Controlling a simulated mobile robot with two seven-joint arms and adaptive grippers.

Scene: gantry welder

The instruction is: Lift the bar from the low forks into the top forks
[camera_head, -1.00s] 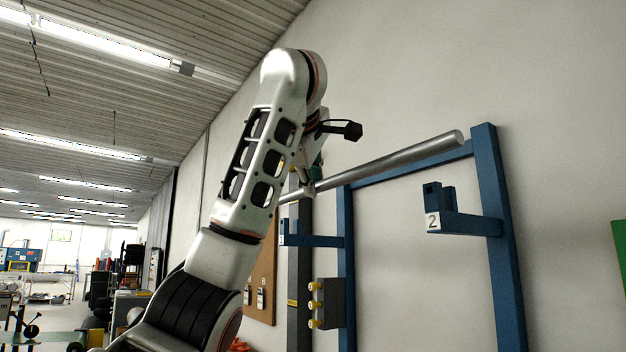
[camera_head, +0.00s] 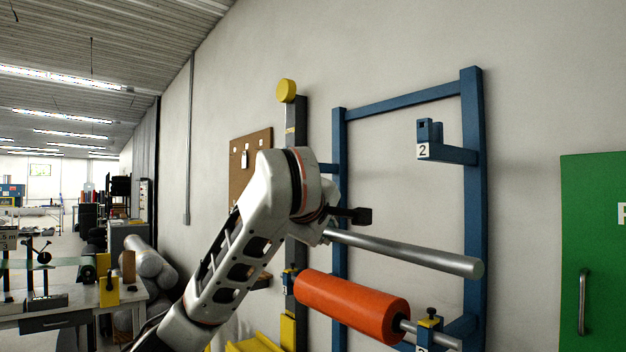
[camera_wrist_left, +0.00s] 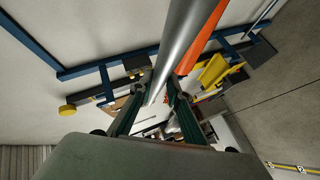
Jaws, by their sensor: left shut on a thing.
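The bar (camera_head: 410,252) is a plain grey metal rod, raised at a slight slant in front of the blue rack. My left gripper (camera_wrist_left: 160,92) is shut on the bar near its left part; in the head view my wrist mostly hides it. The right top fork (camera_head: 440,150), marked 2, is empty and appears above the bar in the head view. The left top fork (camera_head: 328,168) is mostly hidden behind my wrist. The right low fork (camera_head: 430,318) has a yellow knob and shows below the bar. The left low fork (camera_head: 289,280) is partly hidden. My right gripper is out of view.
An orange roll (camera_head: 350,303) on a thin rod lies just below the bar in the head view. Blue uprights (camera_head: 472,200) of the rack stand by the wall. A green cabinet (camera_head: 595,240) is at the right. A workbench (camera_head: 75,315) stands at the left.

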